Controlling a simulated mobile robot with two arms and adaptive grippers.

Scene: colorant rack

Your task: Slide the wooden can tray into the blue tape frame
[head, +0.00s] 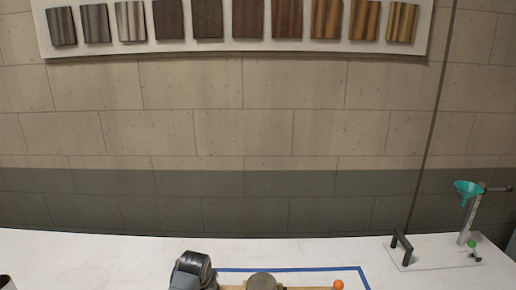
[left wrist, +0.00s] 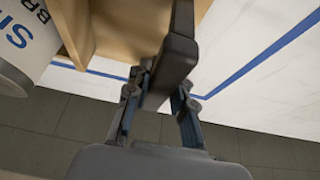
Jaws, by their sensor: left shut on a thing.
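The wooden can tray (head: 310,288) shows only as a thin strip at the bottom of the head view, with a grey round can top (head: 262,282) and a small orange ball (head: 338,285) by it. The blue tape frame (head: 290,269) runs behind and to the right of the tray. Blue tape (left wrist: 265,55) lies on the white table beyond. A white can (left wrist: 25,40) with blue letters is at the left. My right gripper is not in view.
At right, a stand with a teal funnel (head: 468,188) and a plate with a black handle (head: 402,247) are near the wall. A dark container (head: 6,283) is at the far left edge.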

